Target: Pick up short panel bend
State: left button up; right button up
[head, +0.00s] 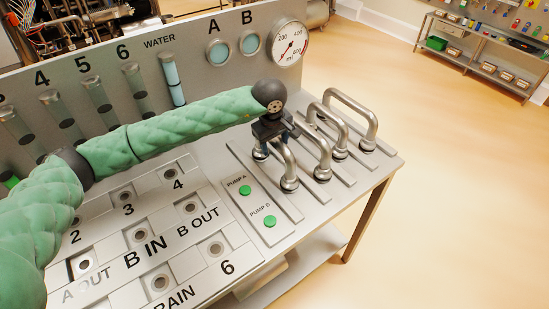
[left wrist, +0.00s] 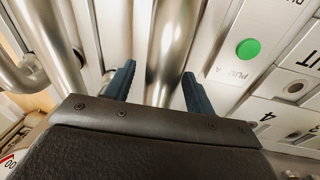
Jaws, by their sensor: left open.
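Several U-shaped metal bends stand in slots at the right end of the panel. The nearest to the pump buttons, which I take as the short panel bend (head: 287,168), is partly hidden under my left gripper (head: 268,140). In the left wrist view, a shiny metal tube (left wrist: 166,50) of this bend runs between the two dark fingers of my left gripper (left wrist: 158,76). The fingers are open, one on each side of the tube, with gaps showing. I cannot tell how far down they reach around it. My right gripper is not in view.
Other metal bends (head: 351,103) stand close on the right. Green pump buttons (head: 245,190) and numbered ports lie on the panel (head: 205,235) at the left. A pressure gauge (head: 291,43) and upright tubes are behind. Open floor lies right of the panel edge.

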pick_arm(q)
grip_shut()
dwell(0.3)
dwell(1.2)
